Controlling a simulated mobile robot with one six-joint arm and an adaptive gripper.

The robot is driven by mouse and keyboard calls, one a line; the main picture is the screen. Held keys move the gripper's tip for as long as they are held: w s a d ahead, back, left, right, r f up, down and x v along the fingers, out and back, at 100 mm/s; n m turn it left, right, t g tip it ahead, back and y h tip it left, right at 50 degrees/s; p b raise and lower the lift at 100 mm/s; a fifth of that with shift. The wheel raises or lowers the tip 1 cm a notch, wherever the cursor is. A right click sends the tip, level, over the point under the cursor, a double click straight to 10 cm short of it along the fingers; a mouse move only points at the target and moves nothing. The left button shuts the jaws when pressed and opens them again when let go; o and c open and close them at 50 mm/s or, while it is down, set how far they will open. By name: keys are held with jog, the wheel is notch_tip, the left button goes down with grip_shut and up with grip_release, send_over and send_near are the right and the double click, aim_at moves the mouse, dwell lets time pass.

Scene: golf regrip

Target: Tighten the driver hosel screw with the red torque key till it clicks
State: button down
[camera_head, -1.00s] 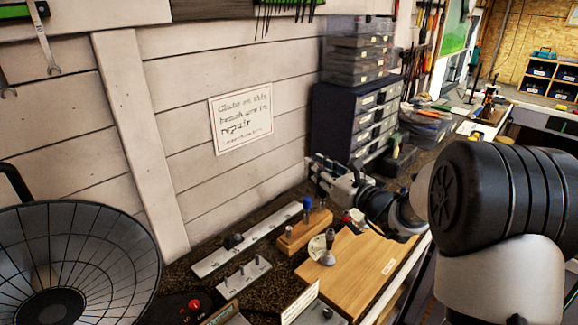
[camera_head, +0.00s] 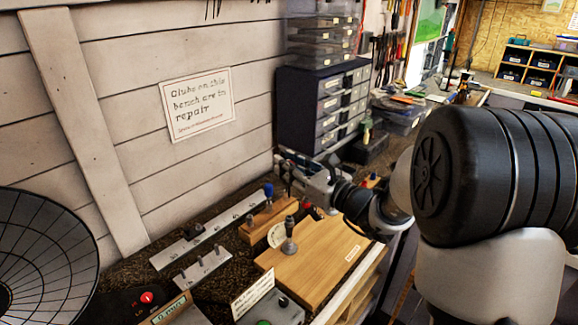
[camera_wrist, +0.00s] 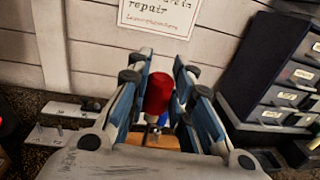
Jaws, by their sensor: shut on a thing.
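The red key's handle (camera_wrist: 158,94) stands upright between the fingers of my gripper (camera_wrist: 164,100) in the wrist view, and the gripper is shut on it. A metal part shows under the handle, but its lower end is hidden. In the head view my gripper (camera_head: 290,168) is over the bench, just behind and right of a wooden block (camera_head: 262,222) that holds a blue-handled tool (camera_head: 268,190). A grey upright piece (camera_head: 290,238) stands on the wooden board (camera_head: 315,268). I cannot make out the driver or its hosel screw for certain.
Metal strips with pegs (camera_head: 203,268) lie left of the block. A small box with a sign card (camera_head: 252,290) is at the front. A drawer cabinet (camera_head: 322,105) stands behind my gripper. A dark bowl-shaped object (camera_head: 40,250) is at the left. The board's right half is clear.

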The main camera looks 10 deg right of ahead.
jog(key=shift+f+b, duration=2.3)
jog(key=shift+f, duration=0.45)
jog(key=shift+f+b, duration=1)
jog(key=shift+b, duration=0.15)
jog(key=c, duration=1.3)
grip_release()
jog(key=shift+c, duration=0.2)
jog(key=v, duration=1.2)
